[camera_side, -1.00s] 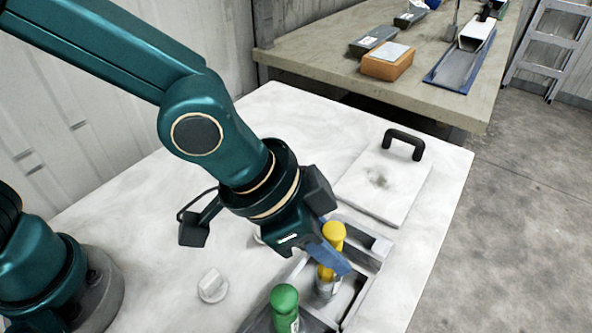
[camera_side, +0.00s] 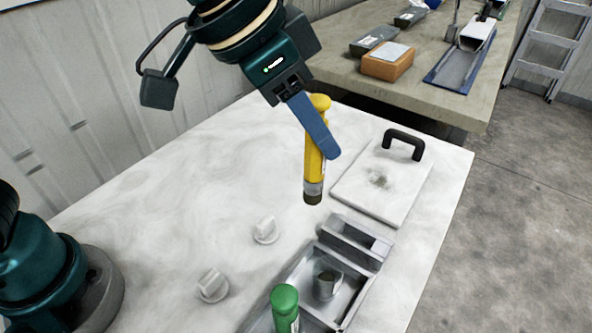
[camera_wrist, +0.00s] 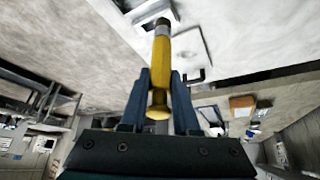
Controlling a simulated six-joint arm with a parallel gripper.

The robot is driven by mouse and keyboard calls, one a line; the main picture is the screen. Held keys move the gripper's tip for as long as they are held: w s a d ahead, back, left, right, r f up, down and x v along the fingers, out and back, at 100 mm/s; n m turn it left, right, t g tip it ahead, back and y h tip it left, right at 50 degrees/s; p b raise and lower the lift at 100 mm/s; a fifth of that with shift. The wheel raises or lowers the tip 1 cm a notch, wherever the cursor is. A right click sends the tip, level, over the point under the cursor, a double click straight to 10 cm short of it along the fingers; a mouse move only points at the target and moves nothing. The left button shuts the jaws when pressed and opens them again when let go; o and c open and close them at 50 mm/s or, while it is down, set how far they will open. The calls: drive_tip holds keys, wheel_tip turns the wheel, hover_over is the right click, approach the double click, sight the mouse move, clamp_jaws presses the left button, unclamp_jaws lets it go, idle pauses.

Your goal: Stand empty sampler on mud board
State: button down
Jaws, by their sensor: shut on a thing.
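My gripper (camera_side: 312,118) is shut on a yellow sampler (camera_side: 314,165) with a grey band and dark lower end. It holds the sampler nearly upright in the air, clear of the table. In the wrist view the yellow sampler (camera_wrist: 161,62) sits between my blue fingers. The mud board (camera_side: 382,180) is a pale slab with a black handle and a dark smudge, lying to the right of the sampler. A green-topped sampler (camera_side: 285,305) stands in the grey tray (camera_side: 352,318), near a grey cup-like holder (camera_side: 327,283) that shows an open top.
Two pale knobbed pieces (camera_side: 266,231) lie on the white table left of the tray. A bench (camera_side: 350,80) behind carries an orange box (camera_side: 388,62) and a blue tray (camera_side: 455,72). The table's left middle is clear.

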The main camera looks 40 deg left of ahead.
drive_tip(key=a+n+t+y, duration=0.1)
drive_tip(key=a+n+y, duration=0.45)
drive_tip(key=a, duration=1.75)
drive_tip(key=shift+s+f+n+h, duration=0.65)
drive_tip(key=shift+s+f+h, duration=0.5)
drive_tip(key=shift+s+f, duration=0.5)
drive_tip(key=w+r+m+g+h, duration=0.2)
drive_tip(key=w+m+h, duration=0.3)
drive_tip(key=m, duration=0.4)
drive_tip(key=w+d+f+y, duration=0.1)
drive_tip(key=w+d+f, duration=0.2)
drive_tip(key=d+f, duration=0.7)
drive_tip(key=shift+w+d+f, duration=0.25)
drive_tip(key=shift+w+f, duration=0.1)
drive_tip(key=shift+f, duration=0.25)
